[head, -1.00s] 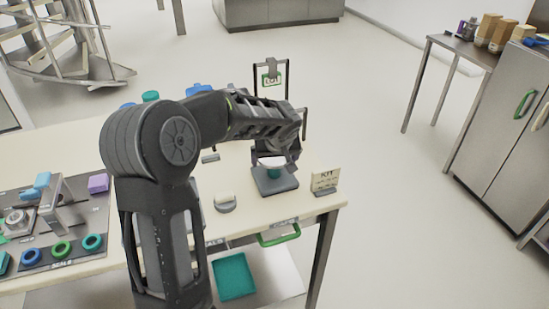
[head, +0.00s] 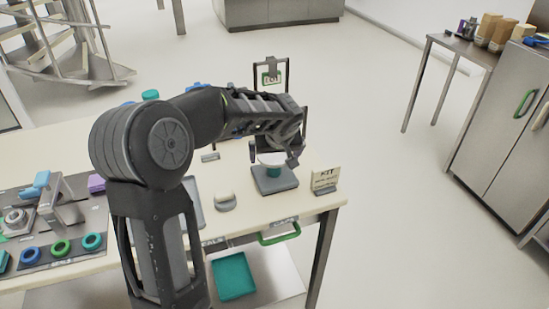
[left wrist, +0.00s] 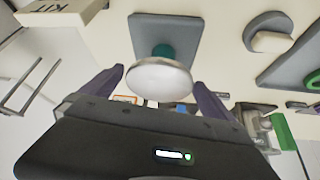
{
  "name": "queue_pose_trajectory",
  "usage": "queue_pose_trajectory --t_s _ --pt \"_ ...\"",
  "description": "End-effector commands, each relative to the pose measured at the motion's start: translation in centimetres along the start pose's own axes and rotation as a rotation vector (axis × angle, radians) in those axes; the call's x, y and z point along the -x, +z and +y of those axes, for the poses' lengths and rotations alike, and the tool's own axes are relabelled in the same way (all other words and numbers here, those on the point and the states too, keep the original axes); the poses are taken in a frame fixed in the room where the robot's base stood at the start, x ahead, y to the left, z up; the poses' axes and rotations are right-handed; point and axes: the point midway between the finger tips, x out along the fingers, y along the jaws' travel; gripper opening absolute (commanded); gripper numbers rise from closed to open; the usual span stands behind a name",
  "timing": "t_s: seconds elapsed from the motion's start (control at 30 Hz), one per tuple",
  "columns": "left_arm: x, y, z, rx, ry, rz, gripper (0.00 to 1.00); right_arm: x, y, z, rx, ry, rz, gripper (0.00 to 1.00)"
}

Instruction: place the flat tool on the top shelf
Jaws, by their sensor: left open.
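I cannot pick out a flat tool or a top shelf with certainty. My left gripper (head: 274,156) is open at the right end of the table, over a small stand with a grey square base (head: 275,180), a teal post (head: 273,171) and a pale round top (head: 270,158). In the left wrist view, the round top (left wrist: 160,80) shows between the two spread fingers, with the teal post (left wrist: 163,51) and grey base (left wrist: 165,28) beyond. I cannot tell whether the fingers touch it. My right gripper is not in view.
A KIT card (head: 325,179) stands right of the stand. A pale-topped round piece (head: 225,201) lies to its left. A teal bin (head: 233,276) sits on the lower shelf. My arm hides the table's middle.

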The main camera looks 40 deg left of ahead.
Motion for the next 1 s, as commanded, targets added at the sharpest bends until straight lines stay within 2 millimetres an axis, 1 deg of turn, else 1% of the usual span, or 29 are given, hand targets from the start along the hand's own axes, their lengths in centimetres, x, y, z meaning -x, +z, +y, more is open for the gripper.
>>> queue_pose_trajectory --t_s 0.03,0.3,0.4,0.5,0.63,1.0 --pt "0.8 0.0 0.0 0.0 0.003 0.004 1.0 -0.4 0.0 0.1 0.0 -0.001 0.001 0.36" --pt "6.5 0.0 0.1 0.0 0.003 0.004 1.0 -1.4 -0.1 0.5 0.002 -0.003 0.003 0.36" --pt "8.3 0.1 0.0 -0.001 0.003 0.003 1.0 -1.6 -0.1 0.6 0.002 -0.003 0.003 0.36" --pt "9.4 0.1 0.0 -0.001 0.001 0.001 1.0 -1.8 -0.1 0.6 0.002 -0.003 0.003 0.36" --pt "10.1 0.1 0.0 -0.001 0.001 0.0 1.0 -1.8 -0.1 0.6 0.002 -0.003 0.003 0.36" --pt "10.1 0.0 0.0 -0.001 0.0 0.0 1.0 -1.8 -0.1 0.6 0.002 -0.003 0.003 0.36"
